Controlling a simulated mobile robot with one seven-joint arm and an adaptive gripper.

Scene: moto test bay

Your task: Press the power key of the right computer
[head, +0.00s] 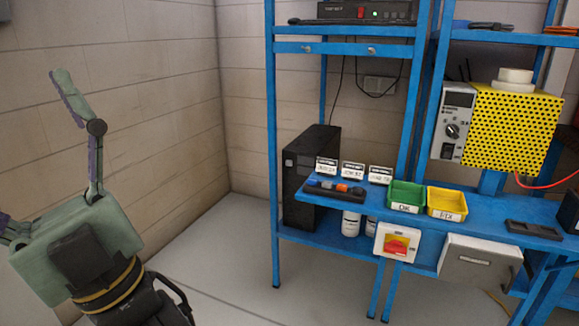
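No second tower is clearly in view, so I cannot tell whether this one is the right computer. My gripper (35,165) is at the far left, well apart from the tower. Its fingers are spread wide and nothing shows between them; one finger is cut off by the picture's left edge.
A blue bench (330,197) juts out partly before the tower, bearing a green bin (406,197) and yellow bin (446,204). A black device (366,12) sits on the top shelf. The floor (215,245) between gripper and rack is clear.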

